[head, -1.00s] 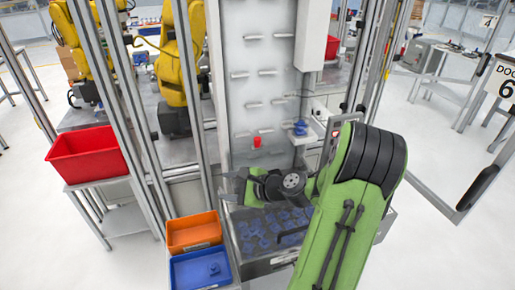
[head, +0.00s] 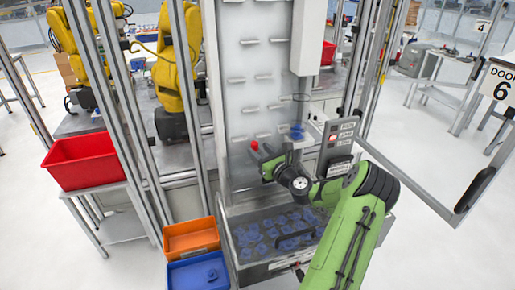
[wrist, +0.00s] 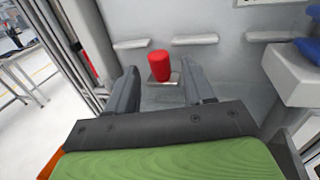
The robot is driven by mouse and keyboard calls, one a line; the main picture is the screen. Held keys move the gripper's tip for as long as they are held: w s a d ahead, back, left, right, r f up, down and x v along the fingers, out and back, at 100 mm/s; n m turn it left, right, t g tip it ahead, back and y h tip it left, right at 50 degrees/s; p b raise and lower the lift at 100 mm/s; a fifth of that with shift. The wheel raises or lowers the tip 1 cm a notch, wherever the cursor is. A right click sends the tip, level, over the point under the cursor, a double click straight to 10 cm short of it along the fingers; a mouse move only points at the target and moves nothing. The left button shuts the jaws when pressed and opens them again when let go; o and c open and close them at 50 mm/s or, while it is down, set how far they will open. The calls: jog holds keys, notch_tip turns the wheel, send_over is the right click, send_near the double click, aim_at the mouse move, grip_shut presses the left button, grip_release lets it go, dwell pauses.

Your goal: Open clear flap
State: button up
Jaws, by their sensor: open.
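A clear flap (head: 262,222) appears to cover the bin of blue parts at the foot of the grey panel, with a dark handle (head: 297,241) across it. My gripper (head: 262,155) is open and above the back of the bin, in front of the grey panel. In the wrist view my gripper (wrist: 160,85) has its two dark fingers apart with nothing held. A red cylinder (wrist: 159,64) shows between and beyond the fingertips, next to the panel; it also shows in the head view (head: 254,145). The flap is not clearly seen in the wrist view.
Orange (head: 190,238) and blue (head: 199,272) bins stand left of the parts bin. A red bin (head: 84,160) sits on a stand at far left. A blue part (head: 297,132) rests on a ledge at right. Metal posts rise at left; an open framed door (head: 470,195) is at right.

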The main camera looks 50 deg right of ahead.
jog(key=shift+x, duration=1.1)
grip_shut()
